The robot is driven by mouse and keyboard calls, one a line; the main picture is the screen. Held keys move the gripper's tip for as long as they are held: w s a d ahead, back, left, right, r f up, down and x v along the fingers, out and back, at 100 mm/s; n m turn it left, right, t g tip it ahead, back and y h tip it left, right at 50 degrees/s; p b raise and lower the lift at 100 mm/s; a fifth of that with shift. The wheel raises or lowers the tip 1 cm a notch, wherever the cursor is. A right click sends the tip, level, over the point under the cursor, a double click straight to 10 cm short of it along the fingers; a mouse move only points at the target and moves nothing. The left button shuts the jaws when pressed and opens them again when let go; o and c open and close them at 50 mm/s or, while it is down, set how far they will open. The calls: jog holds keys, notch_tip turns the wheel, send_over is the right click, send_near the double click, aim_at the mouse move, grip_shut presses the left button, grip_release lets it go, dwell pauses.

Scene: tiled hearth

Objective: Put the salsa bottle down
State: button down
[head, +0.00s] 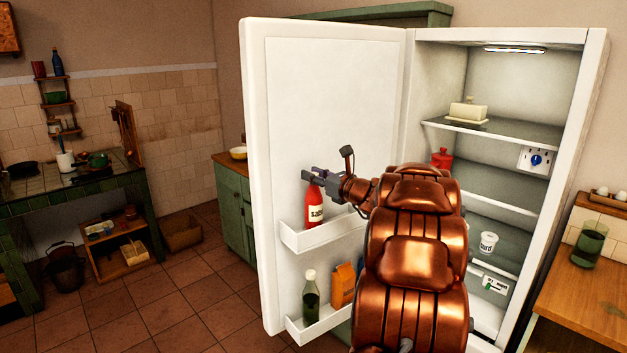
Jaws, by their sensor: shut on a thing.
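The red salsa bottle (314,207) with a pale label stands upright at the upper door bin (318,236) of the open fridge. My gripper (316,178) is at the bottle's top, shut on it. The bottle's lower end is at the bin's front wall, and I cannot tell whether it touches the bin floor. My copper-coloured arm covers the right end of the bin and part of the fridge inside.
The lower door bin (318,325) holds a dark bottle (310,298) and an orange carton (343,285). Fridge shelves hold a butter dish (468,110), a red container (442,158) and a white tub (488,243). The open door (330,110) stands left of my arm.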

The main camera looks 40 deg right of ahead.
jog(key=shift+d+f, duration=0.1)
jog(key=shift+f, duration=0.6)
jog(key=shift+w+f+p, duration=0.1)
jog(key=shift+w+p, duration=0.05)
jog(key=shift+p, duration=0.3)
jog(key=shift+f, duration=0.3)
jog(key=c, duration=0.9)
grip_release()
jog(key=shift+r, duration=0.1)
jog(key=s+b, duration=0.3)
jog(key=s, duration=0.9)
